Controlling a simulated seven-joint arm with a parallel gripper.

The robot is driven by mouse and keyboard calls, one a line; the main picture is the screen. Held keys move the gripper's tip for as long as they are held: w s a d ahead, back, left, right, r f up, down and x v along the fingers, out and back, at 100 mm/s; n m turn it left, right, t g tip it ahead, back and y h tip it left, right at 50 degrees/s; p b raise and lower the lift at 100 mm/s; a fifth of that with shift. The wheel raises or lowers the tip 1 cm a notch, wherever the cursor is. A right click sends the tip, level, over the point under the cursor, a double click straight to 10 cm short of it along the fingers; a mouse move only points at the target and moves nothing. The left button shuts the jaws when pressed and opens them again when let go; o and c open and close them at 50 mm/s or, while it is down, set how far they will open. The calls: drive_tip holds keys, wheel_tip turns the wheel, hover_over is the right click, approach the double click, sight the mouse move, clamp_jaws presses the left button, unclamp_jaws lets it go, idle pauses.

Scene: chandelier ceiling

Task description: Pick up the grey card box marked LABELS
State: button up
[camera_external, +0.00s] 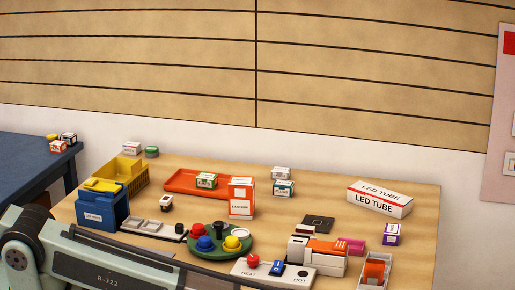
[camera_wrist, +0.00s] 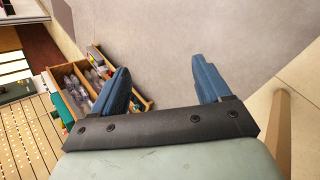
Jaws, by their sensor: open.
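No lettering reading LABELS can be made out in either view. In the external view, a small white-and-grey box (camera_external: 281,173) stands at the back middle of the wooden table, just behind a teal-marked box (camera_external: 284,188). Another small pale box (camera_external: 132,148) stands at the back left corner. I cannot tell which of them is the LABELS box. My gripper (camera_wrist: 160,66) shows only in the wrist view, with its two blue fingers wide apart and nothing between them. It is away from these boxes, over grey floor.
An orange tray (camera_external: 177,183) with a green-marked box, a tall orange-and-white carton (camera_external: 241,198) and a long LED TUBE box (camera_external: 380,199) stand on the table (camera_external: 335,228). The front is crowded. The wrist view shows a wooden divided crate (camera_wrist: 52,82) with bottles.

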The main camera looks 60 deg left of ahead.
drive_tip(key=w+d+r+t+h, duration=0.15)
drive_tip(key=w+d+r, duration=0.25)
drive_tip(key=w+r, duration=0.5)
drive_tip(key=w+d+r+h, duration=0.2)
drive_tip(key=w+d+r, duration=0.25)
drive_tip(key=r, duration=0.85)
drive_tip(key=w+a+r+n+t, duration=0.3)
drive_tip(key=w+a+r, duration=0.4)
drive_tip(key=w+a, duration=0.5)
drive_tip(key=w+a+n+t+y, duration=0.1)
drive_tip(key=w+a+n, duration=0.15)
drive_tip(key=a, duration=0.35)
drive_tip(key=w+a+r+n+y, duration=0.1)
drive_tip(key=w+a, duration=0.3)
drive_tip(key=a, duration=0.3)
drive_tip(key=w+a+n+t+y, duration=0.1)
drive_tip(key=w+a+n, duration=0.1)
drive_tip(key=w+a, duration=0.3)
wheel_tip(320, 180, up, 3)
drive_tip(key=n+g+y, duration=0.2)
drive_tip(key=n+y, duration=0.6)
drive_tip(key=n, duration=1.4)
hover_over(281, 169)
drive_tip(key=shift+t+h, duration=0.25)
wheel_tip(281, 169, down, 13)
drive_tip(key=shift+r, duration=0.1)
